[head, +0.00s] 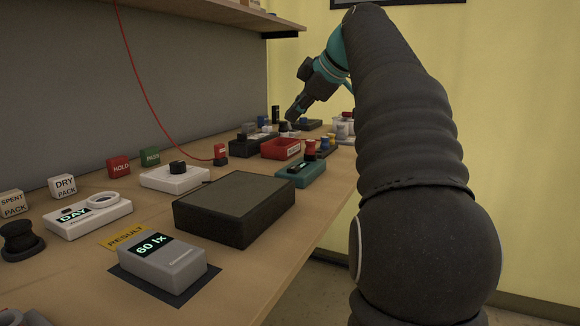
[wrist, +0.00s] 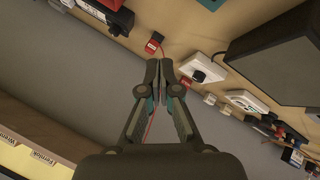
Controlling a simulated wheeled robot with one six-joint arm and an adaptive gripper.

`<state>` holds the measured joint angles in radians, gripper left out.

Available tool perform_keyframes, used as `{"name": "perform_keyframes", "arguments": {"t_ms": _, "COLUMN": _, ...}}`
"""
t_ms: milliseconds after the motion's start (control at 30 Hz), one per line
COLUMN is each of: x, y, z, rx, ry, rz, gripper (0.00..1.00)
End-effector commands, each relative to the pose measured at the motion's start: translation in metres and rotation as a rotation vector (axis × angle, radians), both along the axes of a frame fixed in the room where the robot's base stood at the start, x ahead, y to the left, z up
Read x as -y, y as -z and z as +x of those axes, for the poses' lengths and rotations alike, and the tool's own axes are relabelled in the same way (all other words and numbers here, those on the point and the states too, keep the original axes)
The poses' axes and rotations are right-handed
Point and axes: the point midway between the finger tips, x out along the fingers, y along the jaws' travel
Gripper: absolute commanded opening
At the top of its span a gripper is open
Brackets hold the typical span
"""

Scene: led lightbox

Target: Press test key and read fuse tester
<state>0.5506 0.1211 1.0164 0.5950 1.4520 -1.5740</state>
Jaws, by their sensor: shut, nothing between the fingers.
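A teal box (head: 301,173) with a small dark display stands near the table's front edge in the head view. It may be the fuse tester, but its label is too small to read. I cannot make out a test key for certain. A corner of a teal box (wrist: 211,3) shows at the top of the wrist view. My gripper (head: 292,117) is over the far part of the table, beyond the teal box. In the wrist view my gripper (wrist: 158,64) is shut and empty, with its fingertips together.
A grey meter (head: 163,262) reads "60 lx" by a yellow RESULT label. A large dark box (head: 235,207) stands behind it. A white box with a black knob (head: 176,179) and a red tray (head: 281,148) are farther back. A red cable (head: 142,80) hangs to a red block (head: 220,152).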

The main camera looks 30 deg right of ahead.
Motion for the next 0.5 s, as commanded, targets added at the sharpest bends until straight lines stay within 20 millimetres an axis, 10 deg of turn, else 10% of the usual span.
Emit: {"name": "perform_keyframes", "arguments": {"t_ms": 500, "x": -0.002, "y": 0.045, "z": 0.000, "rx": 0.000, "ry": -0.003, "rz": 0.001, "gripper": 0.00}}
